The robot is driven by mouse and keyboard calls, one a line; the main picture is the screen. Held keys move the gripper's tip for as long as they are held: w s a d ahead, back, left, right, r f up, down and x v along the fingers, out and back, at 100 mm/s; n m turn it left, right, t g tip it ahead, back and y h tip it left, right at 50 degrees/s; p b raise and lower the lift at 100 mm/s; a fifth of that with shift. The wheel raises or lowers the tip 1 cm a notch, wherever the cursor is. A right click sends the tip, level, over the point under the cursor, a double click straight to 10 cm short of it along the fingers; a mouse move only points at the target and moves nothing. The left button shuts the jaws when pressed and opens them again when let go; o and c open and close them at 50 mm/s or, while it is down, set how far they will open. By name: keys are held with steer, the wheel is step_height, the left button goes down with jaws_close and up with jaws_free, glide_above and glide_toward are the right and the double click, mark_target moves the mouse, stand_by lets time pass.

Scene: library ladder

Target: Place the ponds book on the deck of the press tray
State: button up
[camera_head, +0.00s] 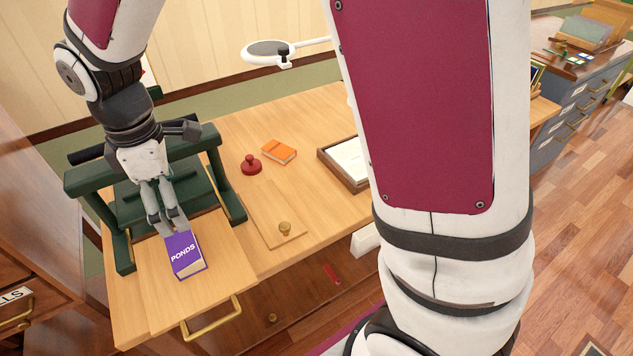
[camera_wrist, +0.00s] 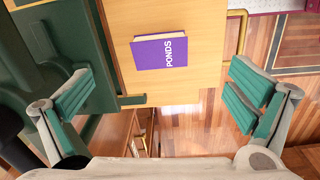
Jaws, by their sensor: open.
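The purple ponds book (camera_head: 186,257) lies on the pale wooden deck of the press tray (camera_head: 216,272), in front of the green press (camera_head: 160,185). Its white title shows. In the wrist view the book (camera_wrist: 150,53) lies flat on the tray (camera_wrist: 196,85), its edges roughly square to the tray's. My gripper (camera_head: 168,222) is just above the book's press-side end in the head view. In the wrist view my open gripper (camera_wrist: 160,95) has its fingers wide apart with nothing between them, and the book lies beyond the fingertips. Whether a fingertip touches the book cannot be told.
A brass handle (camera_head: 211,318) is on the tray's front. A red stamp (camera_head: 251,165), an orange book (camera_head: 279,152) and a knobbed wooden panel (camera_head: 268,218) are on the desk to the right. A white lamp (camera_head: 270,50) overhangs the back. My arm hides the desk's right part.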

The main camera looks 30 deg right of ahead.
steer(key=s+d+r+m+t, duration=0.2)
steer(key=s+d+r+m, duration=0.6)
steer(key=s+d+r, duration=0.3)
steer(key=s+d+m+t, duration=0.1)
steer(key=s+d+m, duration=0.6)
steer(key=s, duration=0.3)
steer(key=shift+s+m, duration=0.3)
steer(key=shift+m, duration=0.3)
steer(key=shift+r, duration=0.15)
